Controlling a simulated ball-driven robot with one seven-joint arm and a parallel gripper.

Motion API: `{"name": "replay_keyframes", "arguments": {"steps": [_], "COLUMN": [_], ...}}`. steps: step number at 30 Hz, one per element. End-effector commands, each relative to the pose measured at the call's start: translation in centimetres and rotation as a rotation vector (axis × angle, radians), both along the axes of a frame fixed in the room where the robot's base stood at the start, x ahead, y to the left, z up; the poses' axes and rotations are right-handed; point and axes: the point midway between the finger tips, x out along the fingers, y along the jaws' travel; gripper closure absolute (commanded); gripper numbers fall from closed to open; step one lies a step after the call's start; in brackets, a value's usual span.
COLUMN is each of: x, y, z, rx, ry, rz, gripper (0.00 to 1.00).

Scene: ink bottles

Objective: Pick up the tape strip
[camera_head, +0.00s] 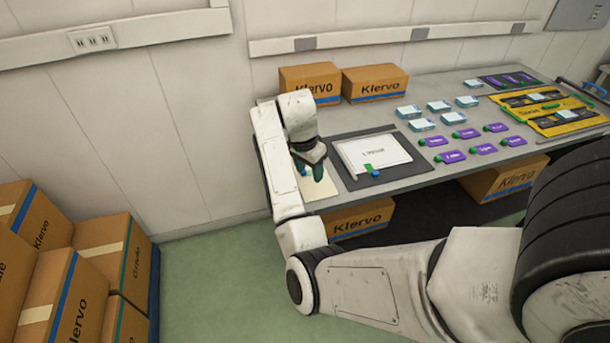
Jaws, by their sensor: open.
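My gripper (309,172) is open, pointing down over a pale sheet (322,190) at the left end of the grey table. A small blue-green piece shows at the fingers; I cannot tell whether it is a tape strip or part of the gripper. A small green and blue piece (371,171), possibly tape, lies at the front edge of a white box or pad (372,150) on a dark mat (405,178). It is right of my gripper and apart from it. No tape strip can be identified for certain.
Two cardboard boxes (375,82) stand at the table's back. Light-blue packs (438,106), purple-labelled bottles (467,133) and a yellow tray (560,122) occupy the right side. Stacked cartons (95,270) stand on the floor at left. My arm hides part of the table's left edge.

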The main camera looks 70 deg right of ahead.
Motion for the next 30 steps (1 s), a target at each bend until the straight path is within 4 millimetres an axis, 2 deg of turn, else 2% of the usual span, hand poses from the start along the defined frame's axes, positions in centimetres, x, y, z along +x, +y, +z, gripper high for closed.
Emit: {"name": "replay_keyframes", "arguments": {"steps": [1,6,10,14,17,25,30], "x": [0.7,2.0,2.8,3.2,3.2,3.2,3.3], "y": [-1.2,-3.9,-5.0,-5.5,-5.5,-5.5,-5.5], "z": [0.8,3.4,5.0,5.7,5.3,1.3,0.3], "rx": [0.020,0.098,0.143,0.167,0.173,0.172,0.170], "ry": [-0.025,-0.073,-0.095,-0.103,-0.103,-0.102,-0.104], "rz": [-0.093,-0.372,-0.506,-0.569,-0.584,-0.583,-0.581], "gripper": [0.47,0.47,0.47,0.47,0.47,0.47,0.47]}}
